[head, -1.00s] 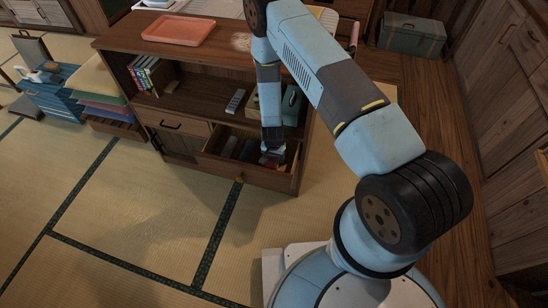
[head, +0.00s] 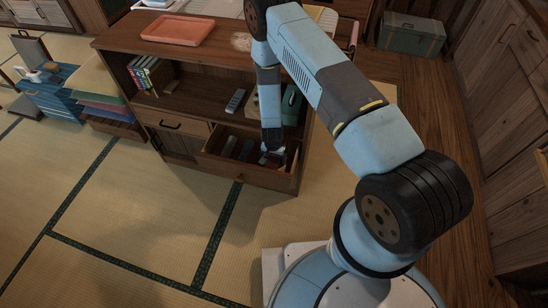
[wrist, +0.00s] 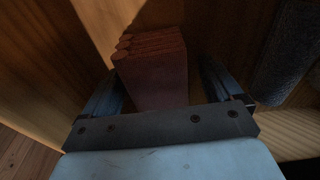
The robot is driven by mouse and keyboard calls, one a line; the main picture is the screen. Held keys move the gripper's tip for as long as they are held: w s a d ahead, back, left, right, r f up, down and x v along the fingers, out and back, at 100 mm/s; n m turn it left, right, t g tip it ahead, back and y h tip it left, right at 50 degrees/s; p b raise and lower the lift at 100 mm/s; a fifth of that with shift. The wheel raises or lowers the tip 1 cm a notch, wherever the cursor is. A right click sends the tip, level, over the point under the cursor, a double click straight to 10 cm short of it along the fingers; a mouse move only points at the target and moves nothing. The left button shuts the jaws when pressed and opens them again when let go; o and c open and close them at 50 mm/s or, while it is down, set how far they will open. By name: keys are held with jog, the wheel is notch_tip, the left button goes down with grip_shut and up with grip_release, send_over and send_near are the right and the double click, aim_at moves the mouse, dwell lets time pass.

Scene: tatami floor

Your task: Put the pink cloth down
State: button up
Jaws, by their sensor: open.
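The pink cloth (wrist: 155,75), dark reddish in the shade, is a folded stack with rounded fold edges. In the wrist view it lies inside the wooden drawer, between the two fingers of my gripper (wrist: 158,88). The fingers are spread, with a gap showing on the right side of the cloth; the left finger is close to its edge. In the head view my gripper (head: 271,157) is down in the right part of the open drawer (head: 247,178), and the cloth is mostly hidden there.
A dark grey rolled thing (wrist: 285,55) lies right of the gripper in the drawer. Other dark items (head: 235,148) fill the drawer's left part. The shelf above holds books (head: 143,74) and a remote (head: 235,101). A pink tray (head: 178,30) sits on top. Tatami in front is clear.

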aim_at(273, 158)
notch_tip(273, 158, up, 12)
jog(key=s, duration=0.1)
jog(key=shift+s+a, duration=0.15)
dwell(0.6)
dwell(0.4)
